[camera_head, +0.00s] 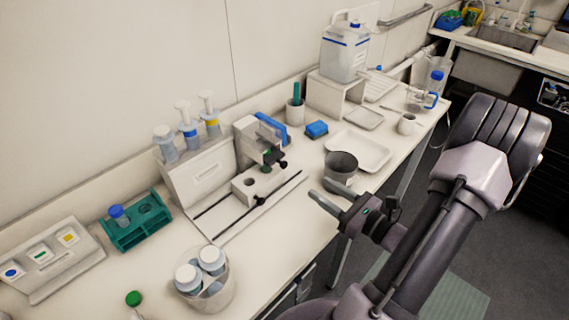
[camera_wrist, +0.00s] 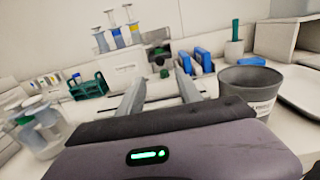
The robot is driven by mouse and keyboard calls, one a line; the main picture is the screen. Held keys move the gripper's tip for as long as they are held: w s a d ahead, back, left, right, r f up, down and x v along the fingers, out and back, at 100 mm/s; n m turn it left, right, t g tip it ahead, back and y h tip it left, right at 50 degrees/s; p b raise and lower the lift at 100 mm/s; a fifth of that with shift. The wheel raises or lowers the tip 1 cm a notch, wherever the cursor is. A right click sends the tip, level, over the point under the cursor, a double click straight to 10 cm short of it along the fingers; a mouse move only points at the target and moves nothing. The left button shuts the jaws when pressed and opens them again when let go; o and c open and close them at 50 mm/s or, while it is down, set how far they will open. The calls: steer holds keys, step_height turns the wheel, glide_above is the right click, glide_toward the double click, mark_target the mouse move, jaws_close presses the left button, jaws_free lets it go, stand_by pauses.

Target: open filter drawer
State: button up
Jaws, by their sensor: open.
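A white bench device (camera_head: 246,131) with a blue part and black knobs stands at the back of the bench, left of my gripper. In front of it is a low white block (camera_head: 246,190) with a dark round opening and a black knob (camera_head: 260,200), beside dark rails. I cannot tell for sure which part is the filter drawer. The device also shows in the wrist view (camera_wrist: 158,52), beyond my fingers. My gripper (camera_head: 319,189) is open and empty over the front edge of the bench, apart from the device. In the wrist view my fingers (camera_wrist: 159,82) point toward it.
A dark grey cup (camera_head: 341,166) stands close to my gripper, with a white tray (camera_head: 360,149) behind it. A round holder with white-capped bottles (camera_head: 222,297) is at the front left. A teal rack (camera_head: 125,237) and a pump-bottle stand (camera_head: 203,180) are further left.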

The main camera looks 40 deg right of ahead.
mark_target(286, 165)
steer(key=w, duration=0.8)
steer(key=w+a+b, duration=0.1)
steer(key=w, duration=0.3)
steer(key=shift+w, duration=0.35)
jaws_close()
stand_by(0.6)
